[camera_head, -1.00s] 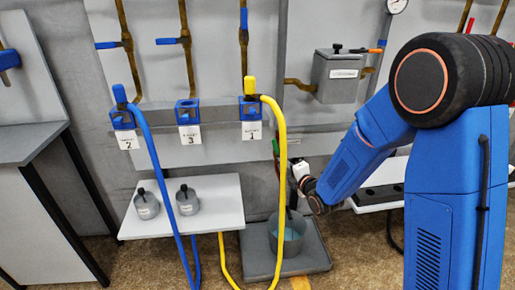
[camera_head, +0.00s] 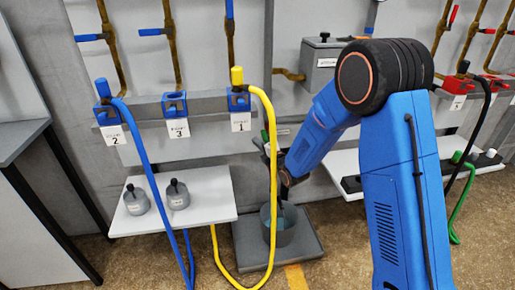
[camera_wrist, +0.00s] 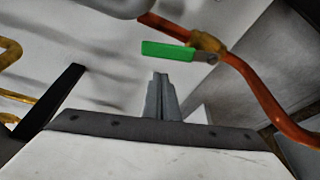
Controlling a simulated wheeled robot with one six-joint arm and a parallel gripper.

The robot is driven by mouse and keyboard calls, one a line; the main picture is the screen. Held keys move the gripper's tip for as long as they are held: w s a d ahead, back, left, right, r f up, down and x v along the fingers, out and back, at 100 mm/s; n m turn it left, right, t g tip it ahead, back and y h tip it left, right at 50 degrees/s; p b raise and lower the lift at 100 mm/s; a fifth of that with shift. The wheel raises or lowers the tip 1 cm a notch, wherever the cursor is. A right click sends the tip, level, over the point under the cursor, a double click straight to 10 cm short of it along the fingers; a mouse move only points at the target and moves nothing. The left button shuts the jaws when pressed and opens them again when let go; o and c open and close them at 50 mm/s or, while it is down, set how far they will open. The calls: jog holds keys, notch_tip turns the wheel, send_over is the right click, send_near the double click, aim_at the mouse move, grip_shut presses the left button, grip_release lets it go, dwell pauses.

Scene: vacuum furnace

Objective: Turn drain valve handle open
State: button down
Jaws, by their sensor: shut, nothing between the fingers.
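The green lever handle (camera_wrist: 167,50) sits on a brass valve body (camera_wrist: 207,43) on a copper-red pipe in the wrist view; I take it for the drain valve handle. It lies roughly level. My gripper (camera_wrist: 160,78) is shut and empty, its fingertips just below the handle in that picture. Whether they touch it I cannot tell; a gap shows. In the head view only a small bit of green (camera_head: 265,135) shows beside my wrist, behind the yellow hose. A grey bucket (camera_head: 286,236) with bluish liquid stands below.
The yellow hose (camera_head: 272,120) hangs in front of my wrist, and a blue hose (camera_head: 150,180) hangs further left. The bucket stands on a dark grey platform (camera_head: 248,247). A white shelf (camera_head: 215,195) with two small pots is at left; a grey box (camera_head: 322,60) is above.

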aim_at(264, 136)
jog(key=shift+w+d+r, duration=0.15)
jog(key=shift+d, duration=0.35)
jog(key=shift+w+d+r, duration=0.15)
jog(key=shift+d, duration=0.35)
jog(key=shift+d, duration=0.1)
jog(key=shift+w+d+r+m, duration=0.15)
jog(key=shift+d+r+m, duration=0.1)
jog(key=shift+d, duration=0.2)
jog(key=shift+w+d+r+m, duration=0.15)
jog(key=shift+d+m, duration=0.1)
jog(key=shift+d, duration=0.15)
